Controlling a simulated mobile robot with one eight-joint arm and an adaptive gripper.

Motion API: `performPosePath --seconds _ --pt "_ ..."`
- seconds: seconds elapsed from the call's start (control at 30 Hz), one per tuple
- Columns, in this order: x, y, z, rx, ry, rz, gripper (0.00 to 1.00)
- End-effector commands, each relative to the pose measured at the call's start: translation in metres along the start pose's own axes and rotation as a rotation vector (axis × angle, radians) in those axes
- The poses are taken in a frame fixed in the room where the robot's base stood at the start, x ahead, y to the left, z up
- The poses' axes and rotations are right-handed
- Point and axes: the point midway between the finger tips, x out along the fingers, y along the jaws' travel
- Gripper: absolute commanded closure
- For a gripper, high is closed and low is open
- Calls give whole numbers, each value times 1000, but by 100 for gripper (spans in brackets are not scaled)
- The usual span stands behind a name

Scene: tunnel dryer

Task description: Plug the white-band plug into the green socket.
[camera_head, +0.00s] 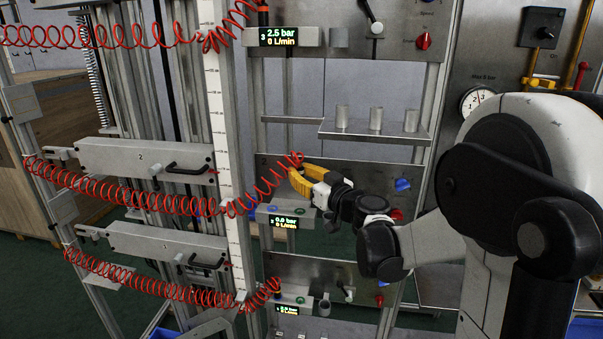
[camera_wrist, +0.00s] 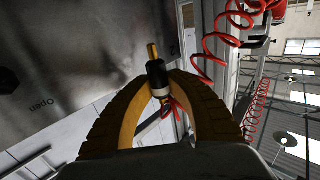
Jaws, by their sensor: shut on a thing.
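My gripper (camera_head: 297,172) is in front of the middle panel of the rack, with its yellow fingers pointing left. In the wrist view my gripper (camera_wrist: 160,82) is shut on the white-band plug (camera_wrist: 156,69), a short black cylinder with a pale band low on it and a brass tip pointing up and away from the fingers. In the head view the plug is mostly hidden at the fingertips. A small green-ringed socket (camera_head: 300,211) shows faintly on the middle unit, just below my gripper. The plug is apart from any socket.
Red coiled hoses (camera_head: 120,190) span the left side, one ending at my gripper. A metal shelf (camera_head: 350,132) with several grey cylinders is above it. A blue knob (camera_head: 402,184) and another green-ringed socket (camera_head: 300,299) on the lower unit are nearby.

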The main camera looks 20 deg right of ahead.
Motion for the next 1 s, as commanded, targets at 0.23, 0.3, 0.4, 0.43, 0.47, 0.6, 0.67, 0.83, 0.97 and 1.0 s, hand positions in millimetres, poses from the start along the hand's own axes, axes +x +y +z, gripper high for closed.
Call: performPosePath --seconds 0.23,0.3,0.4,0.43,0.47,0.6,0.67,0.83,0.97,1.0 --pt "0 0 18 0 0 0 100" --pt "0 0 25 0 0 0 100" --pt "0 0 35 0 0 0 100" --pt "0 0 39 0 0 0 100" --pt "0 0 42 0 0 0 100" --pt "0 0 54 0 0 0 100" --pt "0 0 56 0 0 0 100" --pt "0 0 59 0 0 0 100" --pt "0 0 58 0 0 0 100" --pt "0 0 58 0 0 0 100"
